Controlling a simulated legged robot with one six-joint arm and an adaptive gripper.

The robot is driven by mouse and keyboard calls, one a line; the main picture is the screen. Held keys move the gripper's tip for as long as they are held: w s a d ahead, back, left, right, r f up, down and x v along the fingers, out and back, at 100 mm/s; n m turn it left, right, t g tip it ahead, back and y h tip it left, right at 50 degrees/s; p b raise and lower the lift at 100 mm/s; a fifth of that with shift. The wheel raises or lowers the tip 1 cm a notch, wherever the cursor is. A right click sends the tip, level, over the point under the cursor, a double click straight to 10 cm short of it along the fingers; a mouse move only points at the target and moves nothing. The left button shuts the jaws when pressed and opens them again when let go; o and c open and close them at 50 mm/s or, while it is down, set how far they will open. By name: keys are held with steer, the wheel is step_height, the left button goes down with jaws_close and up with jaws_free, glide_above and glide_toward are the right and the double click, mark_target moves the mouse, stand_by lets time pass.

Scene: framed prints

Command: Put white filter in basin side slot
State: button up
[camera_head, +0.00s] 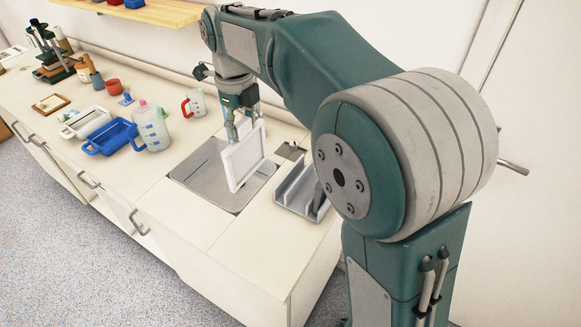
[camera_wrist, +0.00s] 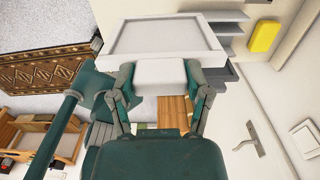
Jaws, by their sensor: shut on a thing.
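The white filter (camera_head: 243,157) is a flat framed panel. My gripper (camera_head: 239,127) is shut on its upper edge and holds it upright, slightly tilted, over the grey metal basin (camera_head: 202,180) in the counter. In the wrist view, my gripper's fingers (camera_wrist: 160,77) clasp a white block at the near edge of the filter (camera_wrist: 166,38). The head view cannot show whether the filter's lower edge touches the basin. The filter hides part of the basin, and no side slot in it can be made out.
A grey slotted rack (camera_head: 300,191) stands on the counter right of the basin. Left of it are a clear jug (camera_head: 152,127), a blue tray (camera_head: 109,138), a red-handled cup (camera_head: 194,103) and a white tray (camera_head: 82,122). The counter front (camera_head: 180,215) is clear.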

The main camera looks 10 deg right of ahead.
steer(key=w+d+f, duration=0.2)
steer(key=d+f, duration=0.4)
steer(key=w+d+f, duration=0.2)
steer(key=d+f, duration=0.4)
steer(key=shift+w+d+f, duration=0.25)
steer(key=shift+w, duration=0.1)
steer(key=o, duration=1.3)
steer(key=shift+o, duration=0.2)
